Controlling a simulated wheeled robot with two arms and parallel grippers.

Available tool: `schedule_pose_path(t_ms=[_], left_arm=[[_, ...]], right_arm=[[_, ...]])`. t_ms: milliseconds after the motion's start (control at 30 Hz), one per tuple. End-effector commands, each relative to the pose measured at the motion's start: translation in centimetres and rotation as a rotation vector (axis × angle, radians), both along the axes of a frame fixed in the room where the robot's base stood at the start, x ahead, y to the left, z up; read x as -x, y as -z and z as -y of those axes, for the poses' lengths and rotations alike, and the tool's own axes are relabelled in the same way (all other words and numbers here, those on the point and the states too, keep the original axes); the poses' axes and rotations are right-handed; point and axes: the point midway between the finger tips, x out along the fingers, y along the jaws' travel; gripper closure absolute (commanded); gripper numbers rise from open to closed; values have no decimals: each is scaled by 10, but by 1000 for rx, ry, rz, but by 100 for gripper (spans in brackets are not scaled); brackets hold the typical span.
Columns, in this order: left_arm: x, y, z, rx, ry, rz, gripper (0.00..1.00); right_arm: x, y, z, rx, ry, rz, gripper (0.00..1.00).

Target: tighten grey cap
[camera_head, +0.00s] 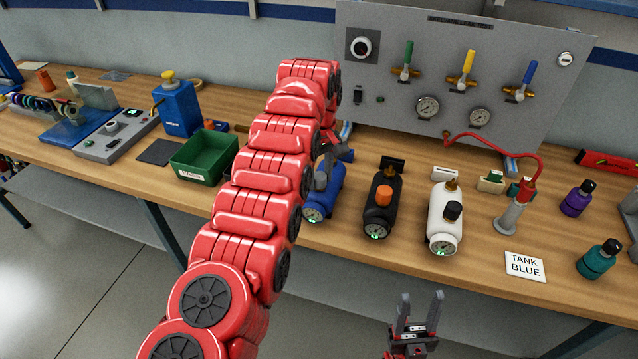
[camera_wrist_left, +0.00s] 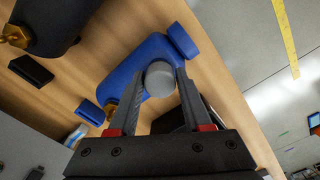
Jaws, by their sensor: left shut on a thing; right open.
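The grey cap (camera_wrist_left: 159,78) sits on the blue tank (camera_wrist_left: 124,84) in the left wrist view. My left gripper (camera_wrist_left: 157,88) is shut on the cap, with one finger on each side of it. In the head view the blue tank (camera_head: 328,192) lies on the bench beyond my left arm, and my left gripper (camera_head: 326,170) reaches it from above; the cap is hard to make out there. My right gripper (camera_head: 419,312) is open and empty, in front of the bench's front edge.
A green bin (camera_head: 176,168) is on the left. A grey valve panel (camera_head: 510,95) stands behind. A "TANK BLUE" card (camera_head: 525,266) lies near the front edge.

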Motion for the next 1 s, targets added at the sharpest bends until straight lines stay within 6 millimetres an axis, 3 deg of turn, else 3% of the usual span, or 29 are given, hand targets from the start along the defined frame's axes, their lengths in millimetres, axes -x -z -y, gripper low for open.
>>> schedule_pose_path(t_ms=[400, 633, 867, 900, 1000], left_arm=[[-1, 0, 0, 1, 102, 3, 100], [-1, -1, -1, 1, 392, 4, 100], [0, -1, 1, 1, 435, 2, 100], [0, -1, 1, 1, 434, 2, 46], [0, -1, 1, 1, 433, 2, 28]], right_arm=[[0, 4, 0, 0, 0, 0, 50], [0, 8, 0, 0, 0, 0, 50], [0, 8, 0, 0, 0, 0, 50], [0, 8, 0, 0, 0, 0, 50], [0, 8, 0, 0, 0, 0, 50]])
